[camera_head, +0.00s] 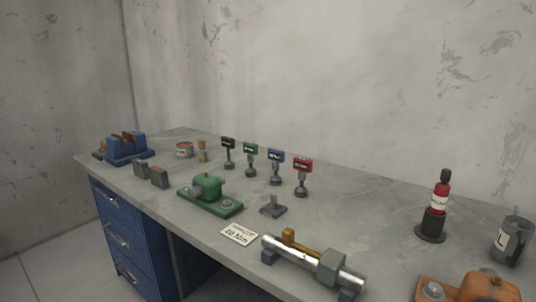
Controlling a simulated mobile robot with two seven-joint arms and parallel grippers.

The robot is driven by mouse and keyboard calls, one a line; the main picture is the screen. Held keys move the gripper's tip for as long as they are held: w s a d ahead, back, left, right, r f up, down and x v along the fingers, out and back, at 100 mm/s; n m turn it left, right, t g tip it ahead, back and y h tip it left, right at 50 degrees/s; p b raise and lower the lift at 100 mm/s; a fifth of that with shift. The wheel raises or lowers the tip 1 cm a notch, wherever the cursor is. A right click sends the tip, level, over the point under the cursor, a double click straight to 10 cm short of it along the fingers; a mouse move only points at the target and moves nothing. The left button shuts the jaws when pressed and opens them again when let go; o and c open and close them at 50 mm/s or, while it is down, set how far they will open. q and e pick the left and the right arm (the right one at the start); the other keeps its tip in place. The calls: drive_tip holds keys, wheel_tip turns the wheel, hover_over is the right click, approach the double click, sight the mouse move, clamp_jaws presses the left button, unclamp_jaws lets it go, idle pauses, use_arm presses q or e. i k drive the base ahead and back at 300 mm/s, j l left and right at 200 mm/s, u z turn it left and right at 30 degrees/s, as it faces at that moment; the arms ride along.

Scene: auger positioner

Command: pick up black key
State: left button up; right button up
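The black key (228,152) stands upright on the workbench (330,220), at the left end of a row of similar keys with coloured heads. Its head is a dark rectangular tag with pale lettering, on a thin stem above a dark base. Right of it stand a green key (250,159), a blue key (275,166) and a red key (302,175). They stand apart from each other. Neither of my grippers is in view.
In front of the keys are a green device (209,195), a small grey stand (273,205), a white card (239,235) and a metal cylinder (312,262). A blue vise (126,148) is at the far left. A red bottle (439,199) and grey mug (511,240) stand right.

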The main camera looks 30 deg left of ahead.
sight(229, 142)
drive_tip(key=j+z, duration=0.35)
drive_tip(key=k+j+z, duration=0.1)
drive_tip(key=j+z, duration=0.25)
drive_tip(key=k+j+z, duration=0.2)
drive_tip(key=j, duration=0.15)
drive_tip(key=j+z, duration=0.25)
drive_tip(key=k+j+z, duration=0.1)
drive_tip(key=k+j, duration=0.15)
drive_tip(key=j, duration=0.25)
drive_tip(key=k+j+z, duration=0.1)
drive_tip(key=k+j, duration=0.2)
drive_tip(key=j, duration=0.2)
drive_tip(key=k+j+z, duration=0.1)
drive_tip(key=k+j, duration=0.2)
drive_tip(key=j, duration=0.15)
